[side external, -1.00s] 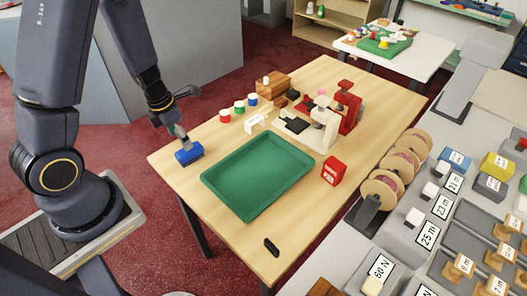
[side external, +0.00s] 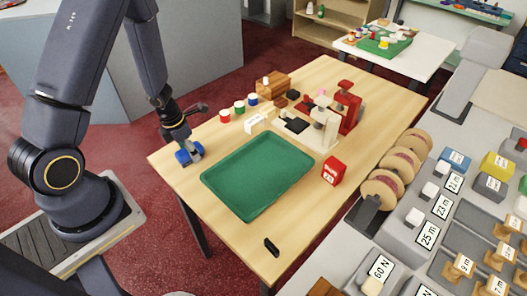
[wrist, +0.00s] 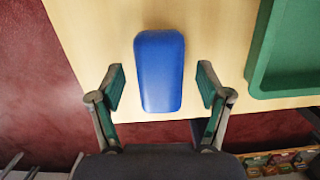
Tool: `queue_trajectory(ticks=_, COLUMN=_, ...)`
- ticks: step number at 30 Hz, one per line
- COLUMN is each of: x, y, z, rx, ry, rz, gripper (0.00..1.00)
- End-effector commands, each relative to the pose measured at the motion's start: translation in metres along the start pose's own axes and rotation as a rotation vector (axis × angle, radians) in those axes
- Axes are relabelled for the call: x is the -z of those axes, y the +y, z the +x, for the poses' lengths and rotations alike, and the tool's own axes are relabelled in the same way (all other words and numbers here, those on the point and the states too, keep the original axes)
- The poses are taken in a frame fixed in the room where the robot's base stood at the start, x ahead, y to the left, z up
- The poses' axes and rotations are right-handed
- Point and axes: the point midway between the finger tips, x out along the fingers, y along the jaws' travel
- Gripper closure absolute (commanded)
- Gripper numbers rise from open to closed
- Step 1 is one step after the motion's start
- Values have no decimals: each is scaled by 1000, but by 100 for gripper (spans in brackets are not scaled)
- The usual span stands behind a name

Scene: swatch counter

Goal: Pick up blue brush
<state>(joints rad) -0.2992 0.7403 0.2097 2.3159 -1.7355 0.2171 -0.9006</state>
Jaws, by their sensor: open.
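The blue brush (side external: 187,157) lies on the wooden table near its left corner, left of the green tray. In the wrist view it shows as a rounded blue block (wrist: 160,70), with no bristles visible. My gripper (side external: 186,150) is right at the brush, partly covering it in the side view. In the wrist view my gripper (wrist: 160,87) is open, with one finger on each side of the brush's near half. A gap shows between the brush and each finger.
The green tray (side external: 207,182) is close to the right of the brush. Small colored jars (side external: 239,107) and a white block (side external: 256,122) stand behind. The table edge (wrist: 150,116) runs just beside the brush. A red box (side external: 334,171) stands beyond the tray.

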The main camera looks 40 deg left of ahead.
Motion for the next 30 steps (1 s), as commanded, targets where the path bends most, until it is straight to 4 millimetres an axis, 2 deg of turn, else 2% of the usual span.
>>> queue_trajectory(ticks=24, x=0, y=0, z=5, rx=1, ry=-1, rz=0, gripper=23)
queue_trajectory(ticks=30, x=0, y=0, z=5, rx=0, ry=0, rz=0, gripper=43)
